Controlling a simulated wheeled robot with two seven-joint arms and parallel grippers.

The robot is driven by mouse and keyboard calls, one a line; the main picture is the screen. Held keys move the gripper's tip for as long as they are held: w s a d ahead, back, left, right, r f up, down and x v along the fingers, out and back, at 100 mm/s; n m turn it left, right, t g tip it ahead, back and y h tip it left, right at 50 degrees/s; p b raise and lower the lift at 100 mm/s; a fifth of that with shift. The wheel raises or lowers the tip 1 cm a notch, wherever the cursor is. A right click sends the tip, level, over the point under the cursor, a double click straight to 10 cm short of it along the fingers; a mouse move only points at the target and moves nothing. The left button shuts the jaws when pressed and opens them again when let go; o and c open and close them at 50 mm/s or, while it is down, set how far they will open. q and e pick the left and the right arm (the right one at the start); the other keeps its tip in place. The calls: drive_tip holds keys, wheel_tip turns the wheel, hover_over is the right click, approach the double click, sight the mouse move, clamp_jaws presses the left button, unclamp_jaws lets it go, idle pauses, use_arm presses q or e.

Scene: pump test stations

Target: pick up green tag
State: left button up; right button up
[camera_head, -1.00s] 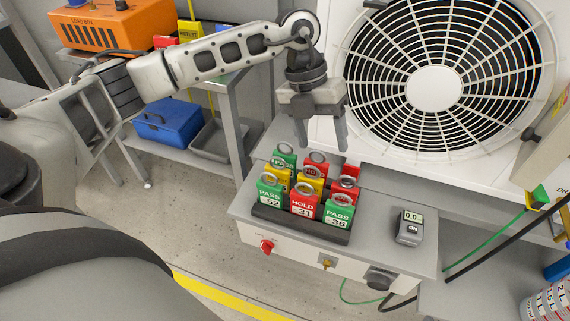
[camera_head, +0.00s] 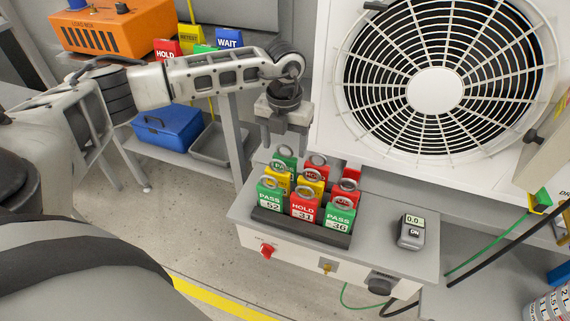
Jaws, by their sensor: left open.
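Several green, yellow and red tags with metal rings stand in a dark rack (camera_head: 300,226) on the grey test station. A green PASS 52 tag (camera_head: 270,198) is at the front left. A red HOLD 31 tag (camera_head: 304,208) is at the front middle. A green PASS 36 tag (camera_head: 340,215) is at the front right. Another green tag (camera_head: 286,154) is at the back left. My left gripper (camera_head: 284,138) is open and empty, pointing down above and behind the back left tags. My right gripper is not in view.
A large fan unit (camera_head: 434,90) stands behind the rack. A handheld meter (camera_head: 411,232) lies to its right. A red knob (camera_head: 267,250) is on the station's front. An orange load box (camera_head: 115,27), blue toolbox (camera_head: 165,127) and grey tray (camera_head: 215,146) are at left.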

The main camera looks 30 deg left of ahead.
sight(285, 156)
use_arm(q)
drive_tip(key=f, duration=0.5)
drive_tip(key=shift+w+a, duration=0.1)
drive_tip(key=shift+w, duration=0.2)
drive_tip(key=c, duration=0.7)
drive_tip(key=shift+c, duration=0.2)
drive_tip(key=shift+r, duration=0.1)
wheel_tip(285, 156, up, 10)
